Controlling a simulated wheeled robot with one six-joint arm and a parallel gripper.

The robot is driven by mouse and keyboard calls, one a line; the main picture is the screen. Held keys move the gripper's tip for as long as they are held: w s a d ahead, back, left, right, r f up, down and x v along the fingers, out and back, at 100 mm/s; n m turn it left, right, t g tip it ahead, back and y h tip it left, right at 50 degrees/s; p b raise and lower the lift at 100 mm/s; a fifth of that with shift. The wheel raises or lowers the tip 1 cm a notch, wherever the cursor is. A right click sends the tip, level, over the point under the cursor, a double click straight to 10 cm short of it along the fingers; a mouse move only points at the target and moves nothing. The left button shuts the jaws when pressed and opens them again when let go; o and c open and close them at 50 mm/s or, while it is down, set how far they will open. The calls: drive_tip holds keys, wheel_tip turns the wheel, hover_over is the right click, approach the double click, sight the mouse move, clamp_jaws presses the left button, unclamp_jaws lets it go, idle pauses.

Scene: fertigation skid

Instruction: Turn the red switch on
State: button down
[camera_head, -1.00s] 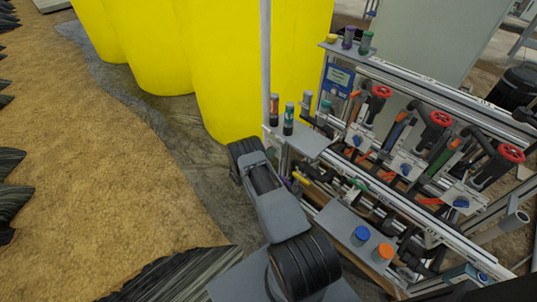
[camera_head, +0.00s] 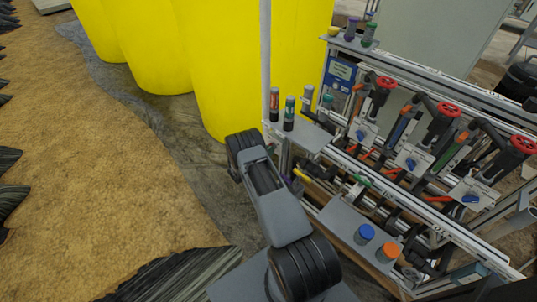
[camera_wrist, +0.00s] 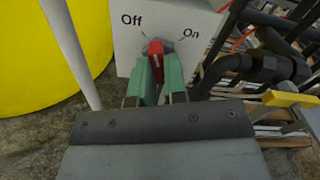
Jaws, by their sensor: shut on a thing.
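The red switch (camera_wrist: 156,49) is a small red knob with a white mark, on the face of a pale box (camera_wrist: 130,42) in the wrist view. "Off" is printed to its upper left and "On" to its right. The knob stands roughly upright between the two labels. My gripper (camera_wrist: 159,64) has green fingers, one on each side of the knob, and is shut on it. The fingers hide the knob's lower part. In the head view, my arm hides the switch and the gripper.
Large yellow tanks (camera_head: 235,60) stand behind the arm. The pipe rack (camera_head: 400,160) with red valve wheels and blue knobs is on the right. A grey shelf (camera_head: 343,222) carries a blue and an orange cap. A grey upright post (camera_head: 266,50) rises beside the tanks. Sandy ground lies open on the left.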

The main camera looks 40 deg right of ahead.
drive_tip(key=shift+w+m+b, duration=0.15)
drive_tip(key=shift+m+b, duration=4.7)
drive_tip(key=shift+m, duration=1.65)
drive_tip(key=c, duration=1.2)
unclamp_jaws()
drive_tip(key=shift+o, duration=0.2)
drive_tip(key=shift+a, duration=0.1)
drive_tip(key=s+a+p, duration=0.2)
drive_tip(key=a, duration=1.1)
drive_tip(key=shift+s+a, duration=0.25)
